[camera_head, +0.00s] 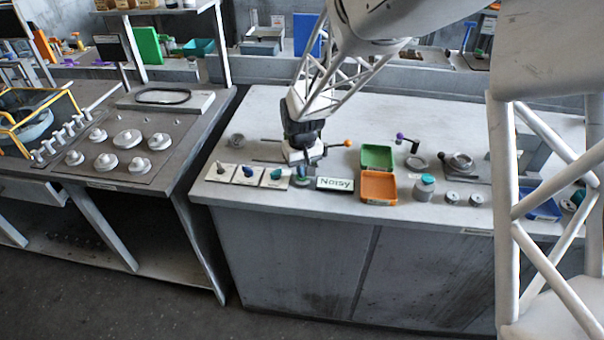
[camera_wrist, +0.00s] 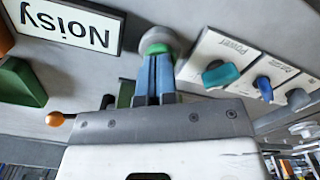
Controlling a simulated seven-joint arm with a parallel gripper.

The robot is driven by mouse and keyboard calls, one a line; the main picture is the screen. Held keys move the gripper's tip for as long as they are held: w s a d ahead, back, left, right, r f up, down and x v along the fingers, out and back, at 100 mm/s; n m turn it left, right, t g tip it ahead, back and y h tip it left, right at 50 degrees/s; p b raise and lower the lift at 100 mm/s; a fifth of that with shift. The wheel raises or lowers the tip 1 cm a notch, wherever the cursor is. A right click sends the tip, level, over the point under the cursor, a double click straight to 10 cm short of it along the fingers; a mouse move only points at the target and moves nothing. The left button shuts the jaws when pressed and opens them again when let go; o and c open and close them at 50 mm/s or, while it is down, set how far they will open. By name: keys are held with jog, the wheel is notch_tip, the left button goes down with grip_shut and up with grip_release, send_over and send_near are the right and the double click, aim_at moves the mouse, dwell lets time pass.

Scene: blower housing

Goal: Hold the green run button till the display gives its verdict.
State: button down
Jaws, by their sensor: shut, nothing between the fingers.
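The green run button (camera_wrist: 157,48) sits in a round grey housing, and its green edge shows at my fingertips in the wrist view. My gripper (camera_wrist: 158,62) is shut and empty, with its blue fingertips over the button. They look in contact, but how far the button is pressed I cannot tell. In the head view my gripper (camera_head: 302,168) points down at the bench front, hiding most of the button. The display (camera_head: 335,184) just to its right reads "Noisy"; it also shows upside down in the wrist view (camera_wrist: 66,25).
Three knobs on white plates stand left of the button: grey (camera_head: 220,168), blue (camera_head: 248,171) and teal (camera_head: 276,174). An orange tray (camera_head: 379,198) and a green tray (camera_head: 377,148) lie right of the display. An orange-tipped lever (camera_head: 347,143) is close to my gripper.

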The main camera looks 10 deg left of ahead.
jog(key=shift+r, duration=0.7)
jog(key=shift+r, duration=0.1)
dwell(0.4)
jog(key=shift+r, duration=2.9)
jog(key=s+d+r+m+t, duration=0.1)
jog(key=s+d+r+m, duration=0.1)
jog(key=s+d+r, duration=0.4)
jog(key=s+d+r+m, duration=0.1)
jog(key=s+d+r, duration=0.2)
jog(key=s+d, duration=0.6)
jog(key=s+d+r+m+t, duration=0.1)
jog(key=s+d+r+m, duration=0.1)
jog(key=s+d+r, duration=0.5)
jog(key=s+d+f+m, duration=0.1)
jog(key=s+d+f, duration=0.2)
jog(key=s+d, duration=0.4)
jog(key=shift+s+t, duration=0.3)
jog(key=shift+s, duration=0.7)
